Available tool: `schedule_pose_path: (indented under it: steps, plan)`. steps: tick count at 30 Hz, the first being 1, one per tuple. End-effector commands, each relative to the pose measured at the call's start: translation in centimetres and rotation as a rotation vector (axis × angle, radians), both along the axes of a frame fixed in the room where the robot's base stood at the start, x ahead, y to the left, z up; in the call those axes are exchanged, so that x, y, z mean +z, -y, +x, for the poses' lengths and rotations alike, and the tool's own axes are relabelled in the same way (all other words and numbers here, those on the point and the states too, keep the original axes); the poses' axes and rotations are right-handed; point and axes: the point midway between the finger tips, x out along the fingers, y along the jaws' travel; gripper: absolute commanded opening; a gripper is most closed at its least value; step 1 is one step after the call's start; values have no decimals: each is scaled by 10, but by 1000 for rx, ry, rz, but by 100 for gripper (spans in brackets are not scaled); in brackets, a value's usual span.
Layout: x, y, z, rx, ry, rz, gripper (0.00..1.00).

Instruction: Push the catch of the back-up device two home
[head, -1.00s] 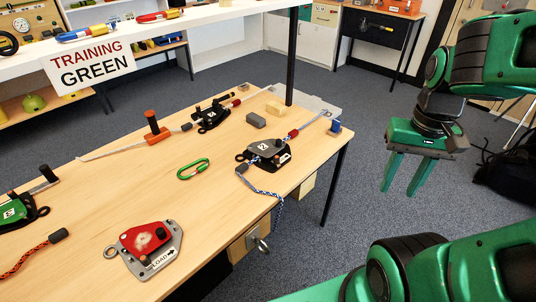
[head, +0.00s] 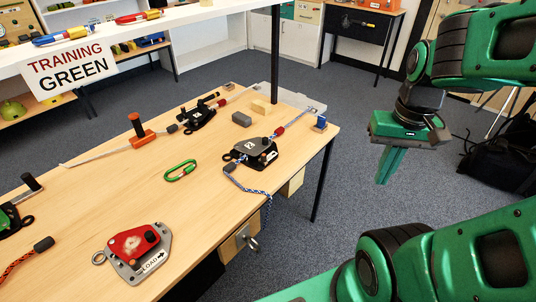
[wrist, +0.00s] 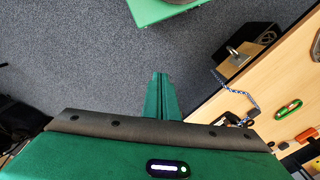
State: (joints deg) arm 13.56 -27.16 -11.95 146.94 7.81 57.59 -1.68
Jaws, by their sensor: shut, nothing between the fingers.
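The back-up device that seems to carry a 2 on its white label is a black plated device (head: 247,152) near the table's right edge. A blue-white rope (head: 248,188) runs from it over the edge. Its catch is too small to make out clearly. My gripper (head: 384,182) is shut and empty, pointing down over the floor to the right of the table, well apart from the device. In the wrist view my shut fingers (wrist: 160,78) show over carpet, and the rope (wrist: 235,92) shows to their right.
On the table (head: 90,205) lie a second black device (head: 198,117), an orange-handled tool (head: 140,132), a green carabiner (head: 181,170), a grey block (head: 242,119), a wooden block (head: 261,107) and a red device (head: 133,243). A black post (head: 275,60) stands at the back. The floor under my gripper is clear.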

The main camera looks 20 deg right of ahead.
Motion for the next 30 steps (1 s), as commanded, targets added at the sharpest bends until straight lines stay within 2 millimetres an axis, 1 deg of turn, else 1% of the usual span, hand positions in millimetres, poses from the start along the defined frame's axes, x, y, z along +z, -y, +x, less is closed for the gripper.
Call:
schedule_pose_path:
  steps: [5,6,8,9,11,12,15,18,21,24,30]
  plan:
    - [-23,-1,63,122,80,15,0]
    - [-29,-3,78,152,106,25,0]
    - [-38,-7,102,192,149,43,0]
    - [-44,-11,118,218,178,56,0]
    - [-53,-16,140,250,225,79,0]
    - [-59,-20,155,268,259,97,0]
    - [-72,-30,189,303,343,145,0]
    - [-81,-40,219,319,426,191,0]
    - [-86,-47,241,324,492,229,0]
    - [-89,-52,254,322,536,254,0]
    - [-93,-56,265,321,564,267,0]
